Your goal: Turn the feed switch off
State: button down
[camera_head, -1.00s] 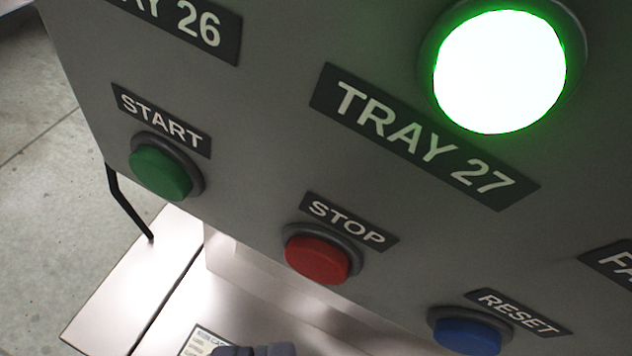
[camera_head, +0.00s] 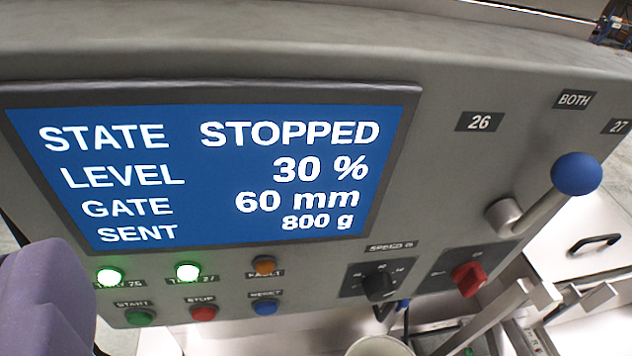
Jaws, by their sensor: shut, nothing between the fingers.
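A red rotary knob (camera_head: 468,278) sits on a dark plate at the lower right of the grey control panel (camera_head: 440,140). It looks like the feed switch, but its lettering is too small to read, so I cannot tell its position. A black speed dial (camera_head: 378,284) is to its left. The blue screen (camera_head: 215,165) reads STATE STOPPED, LEVEL 30 %, GATE 60 mm, SENT 800 g. The fingers of my gripper do not show; only a purple-grey part of me fills the lower left corner.
A lever with a blue ball (camera_head: 577,174) sticks out at the right, above the red knob. Green (camera_head: 140,318), red (camera_head: 204,313) and blue (camera_head: 265,308) buttons line the lower edge. Both tray lamps (camera_head: 188,271) glow. Metal bars (camera_head: 500,308) and a pale round container (camera_head: 380,346) are below.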

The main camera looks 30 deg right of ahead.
aim_at(470, 275)
jog(key=k+z, duration=0.5)
jog(key=z, duration=0.25)
jog(key=k+z, duration=0.35)
jog(key=i+l, duration=0.05)
jog(key=i, duration=0.1)
